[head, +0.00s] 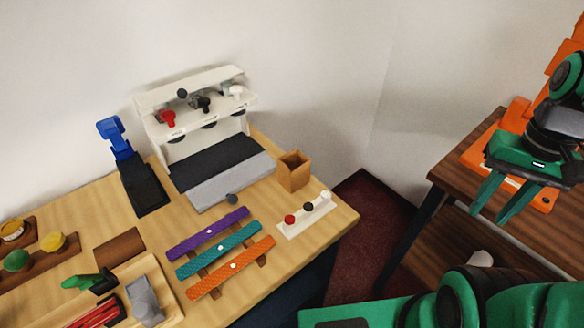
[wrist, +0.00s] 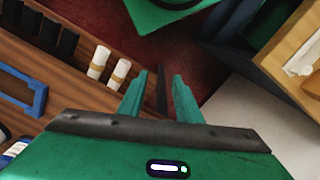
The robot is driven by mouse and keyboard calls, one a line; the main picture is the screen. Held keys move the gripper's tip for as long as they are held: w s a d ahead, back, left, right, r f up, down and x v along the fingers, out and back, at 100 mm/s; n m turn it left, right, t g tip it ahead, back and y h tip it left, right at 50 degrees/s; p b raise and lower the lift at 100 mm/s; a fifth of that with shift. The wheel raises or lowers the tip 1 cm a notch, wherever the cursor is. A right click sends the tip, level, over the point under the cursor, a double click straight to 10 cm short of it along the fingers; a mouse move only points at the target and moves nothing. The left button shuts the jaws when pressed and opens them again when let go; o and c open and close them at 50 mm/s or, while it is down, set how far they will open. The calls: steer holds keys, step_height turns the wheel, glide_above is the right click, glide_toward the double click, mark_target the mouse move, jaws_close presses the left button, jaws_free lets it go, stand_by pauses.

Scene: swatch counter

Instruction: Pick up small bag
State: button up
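No thing in view is plainly a small bag. A small brown open-topped container (head: 294,172) stands upright at the counter's back right, and I cannot tell whether it is a bag or a box. A grey lumpy object (head: 145,300) lies in a light wooden tray at the front left; its kind is unclear too. My gripper (head: 487,215) is open and empty, at the right over the dark wooden table, well apart from both. In the wrist view my gripper's fingers (wrist: 160,82) stand apart with nothing between them.
Purple, teal and orange strips (head: 233,266) lie on the wooden counter (head: 338,228). A white rack (head: 192,90) with knobs stands behind them. A dark red floor gap (head: 372,205) separates the counter from the dark table (head: 450,165). Two white rolls (wrist: 98,62) show in the wrist view.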

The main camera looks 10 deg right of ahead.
steer(key=o, duration=0.6)
steer(key=shift+s+r, duration=0.15)
steer(key=shift+s, duration=0.1)
steer(key=shift+c, duration=0.2)
steer(key=o, duration=0.4)
steer(key=shift+w+a+r, duration=0.1)
steer(key=shift+r, duration=0.2)
steer(key=n+t, duration=0.1)
steer(key=n, duration=1.2)
glide_toward(295, 154)
step_height(295, 154, down, 2)
steer(key=s+d, duration=0.1)
steer(key=s, duration=0.2)
steer(key=shift+y, duration=0.3)
steer(key=f, duration=0.1)
steer(key=a+f, duration=0.1)
steer(key=f, duration=0.3)
steer(key=shift+w+a, duration=0.25)
steer(key=shift+w, duration=0.05)
steer(key=shift+w+a+f, duration=0.1)
steer(key=shift+w+f, duration=0.05)
steer(key=shift+f, duration=1.35)
steer(key=shift+w+a+f, duration=0.15)
steer(key=shift+f, duration=1.4)
